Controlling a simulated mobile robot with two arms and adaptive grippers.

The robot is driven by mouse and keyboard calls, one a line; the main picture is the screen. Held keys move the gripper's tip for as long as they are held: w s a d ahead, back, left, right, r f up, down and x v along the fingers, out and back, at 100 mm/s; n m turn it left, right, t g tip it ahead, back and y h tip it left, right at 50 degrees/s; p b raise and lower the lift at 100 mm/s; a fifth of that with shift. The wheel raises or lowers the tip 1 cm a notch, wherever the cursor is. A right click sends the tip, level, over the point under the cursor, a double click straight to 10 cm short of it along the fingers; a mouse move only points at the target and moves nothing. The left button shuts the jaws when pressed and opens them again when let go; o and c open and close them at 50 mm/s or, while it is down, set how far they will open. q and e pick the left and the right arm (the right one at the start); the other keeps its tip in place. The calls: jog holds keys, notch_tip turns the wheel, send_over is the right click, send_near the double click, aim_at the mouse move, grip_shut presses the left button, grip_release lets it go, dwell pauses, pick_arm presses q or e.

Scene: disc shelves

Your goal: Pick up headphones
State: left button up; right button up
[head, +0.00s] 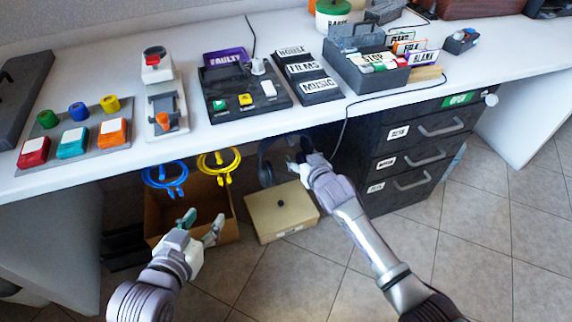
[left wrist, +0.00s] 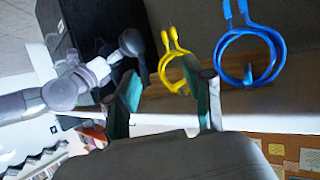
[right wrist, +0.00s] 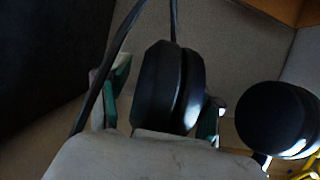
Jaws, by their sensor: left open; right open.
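The black headphones (head: 264,162) hang below the desk edge, partly hidden behind my right gripper (head: 300,163) in the head view. In the right wrist view one ear cup (right wrist: 157,88) lies between the fingers of my open right gripper (right wrist: 165,92); I cannot tell whether they touch it. The other ear cup (right wrist: 275,120) is outside the fingers, to the right. My left gripper (head: 203,222) is open and empty, below the hanging cables. It is also open in the left wrist view (left wrist: 168,88).
A blue cable (head: 165,180) and a yellow cable (head: 219,163) hang under the desk (head: 300,118). A cardboard box (head: 160,218) and a beige box (head: 282,213) stand below. A black drawer cabinet (head: 405,165) stands right of my right gripper. A thin black cable hangs beside it.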

jog(key=c, duration=1.2)
grip_shut()
jog(key=shift+r, duration=0.15)
